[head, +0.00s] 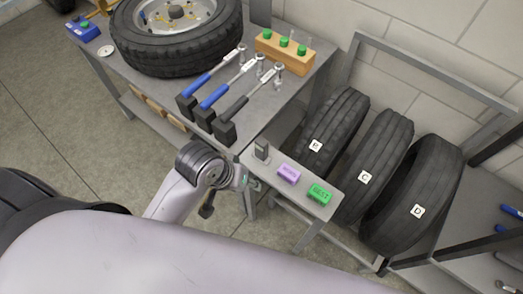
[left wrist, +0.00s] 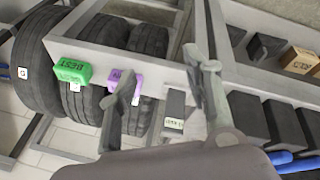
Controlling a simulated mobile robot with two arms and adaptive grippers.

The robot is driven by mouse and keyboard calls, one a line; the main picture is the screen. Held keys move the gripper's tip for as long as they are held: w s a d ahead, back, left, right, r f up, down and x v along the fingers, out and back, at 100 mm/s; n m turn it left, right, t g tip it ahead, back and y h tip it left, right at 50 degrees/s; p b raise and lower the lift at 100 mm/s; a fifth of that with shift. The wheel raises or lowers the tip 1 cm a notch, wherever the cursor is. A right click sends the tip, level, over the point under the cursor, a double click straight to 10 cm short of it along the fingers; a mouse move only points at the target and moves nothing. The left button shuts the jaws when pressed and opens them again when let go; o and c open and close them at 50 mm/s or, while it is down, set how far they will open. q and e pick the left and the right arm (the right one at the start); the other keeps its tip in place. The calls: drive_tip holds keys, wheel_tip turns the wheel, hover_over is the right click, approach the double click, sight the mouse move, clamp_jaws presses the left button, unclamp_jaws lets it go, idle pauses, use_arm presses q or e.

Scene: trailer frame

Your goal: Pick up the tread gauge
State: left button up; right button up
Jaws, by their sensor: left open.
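My left gripper (left wrist: 162,68) is open and empty, with one finger on each side of the gauge in that picture. I cannot tell how far the fingers are from it. In the head view my left gripper (head: 240,178) is beside the shelf's left end, partly hidden by my wrist. My right gripper is not in view.
A purple block (head: 289,173) and a green BEST block (head: 320,193) stand on the same shelf. Several tyres (head: 372,165) with letter tags lean in a rack behind. Torque wrenches (head: 232,85) lie on the bench to the left, by a wooden block (head: 284,52) with green knobs.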

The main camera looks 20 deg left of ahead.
use_arm(q)
drive_tip(key=w+d+r+n+h, duration=0.1)
drive_tip(key=w+d+r+n, duration=0.2)
drive_tip(key=w+d, duration=0.15)
wheel_tip(320, 180, up, 8)
drive_tip(key=n+g+y, duration=0.3)
drive_tip(key=n, duration=0.7)
hover_over(263, 143)
wheel_tip(263, 143, down, 12)
drive_tip(key=shift+f+b, duration=0.15)
drive_tip(key=shift+b, duration=0.45)
drive_tip(key=shift+w+a+f, duration=0.1)
drive_tip(key=shift+f, duration=1.2)
drive_tip(key=shift+w+a+f, duration=0.1)
drive_tip(key=shift+f, duration=1.2)
drive_tip(key=shift+c, duration=0.4)
clamp_jaws()
